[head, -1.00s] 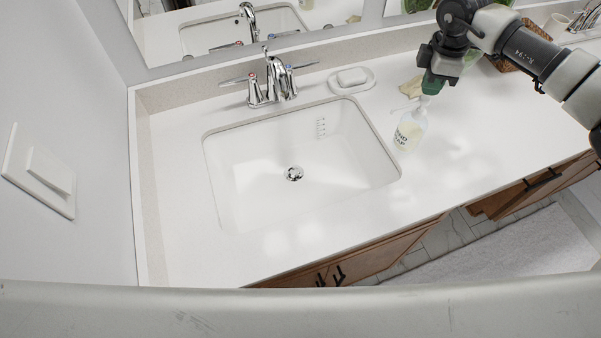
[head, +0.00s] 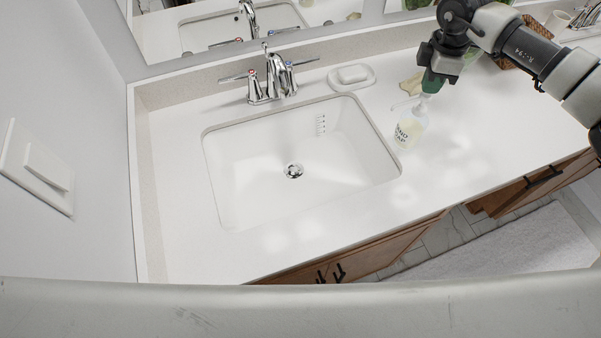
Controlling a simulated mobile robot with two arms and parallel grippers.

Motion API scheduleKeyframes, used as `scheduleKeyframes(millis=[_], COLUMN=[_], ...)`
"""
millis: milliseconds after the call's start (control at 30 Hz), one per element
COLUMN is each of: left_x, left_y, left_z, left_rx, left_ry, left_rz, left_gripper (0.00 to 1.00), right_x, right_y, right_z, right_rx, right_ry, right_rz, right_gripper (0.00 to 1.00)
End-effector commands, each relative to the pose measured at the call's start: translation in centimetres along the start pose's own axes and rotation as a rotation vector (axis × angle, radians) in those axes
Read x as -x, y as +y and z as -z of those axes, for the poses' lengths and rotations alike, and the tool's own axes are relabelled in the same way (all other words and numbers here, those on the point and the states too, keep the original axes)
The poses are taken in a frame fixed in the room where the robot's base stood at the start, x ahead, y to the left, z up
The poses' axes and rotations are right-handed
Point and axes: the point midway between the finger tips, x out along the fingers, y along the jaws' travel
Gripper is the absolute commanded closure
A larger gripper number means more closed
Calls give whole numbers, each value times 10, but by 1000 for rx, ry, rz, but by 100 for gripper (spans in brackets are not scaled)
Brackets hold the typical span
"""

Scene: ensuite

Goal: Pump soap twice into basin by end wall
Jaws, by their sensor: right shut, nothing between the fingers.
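The soap bottle (head: 411,127), clear with a "HAND SOAP" label and a white pump, stands upright on the counter just right of the basin. Its nozzle points left toward the basin. The white basin (head: 290,185) by the end wall is sunk in the counter, with a chrome drain at its middle. My right gripper (head: 432,84), with green fingers, is shut and empty directly over the pump head. The fingertips seem to be at the pump top; whether they touch cannot be told. No soap is visible in the basin. My left gripper is not in view.
A chrome faucet (head: 268,78) stands behind the basin, with a soap dish (head: 351,76) to its right. A tan sponge-like piece (head: 411,82) lies behind the bottle. The end wall (head: 70,110) is at left, and a mirror runs along the back. The counter in front of the bottle is clear.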

Motion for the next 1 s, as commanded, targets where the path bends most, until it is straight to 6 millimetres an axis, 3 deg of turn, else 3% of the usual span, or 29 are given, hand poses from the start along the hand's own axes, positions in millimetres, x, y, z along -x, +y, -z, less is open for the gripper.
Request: scheduleKeyframes(millis=[767, 1000], left_x=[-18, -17], left_y=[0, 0], left_z=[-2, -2], left_rx=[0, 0], left_ry=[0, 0], left_rz=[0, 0], left_gripper=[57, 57], right_x=[-30, -30], right_y=[-1, -1], right_z=[0, 0], right_rx=[0, 1], right_ry=[-1, -2], right_rz=[3, 5], right_gripper=[100, 100])
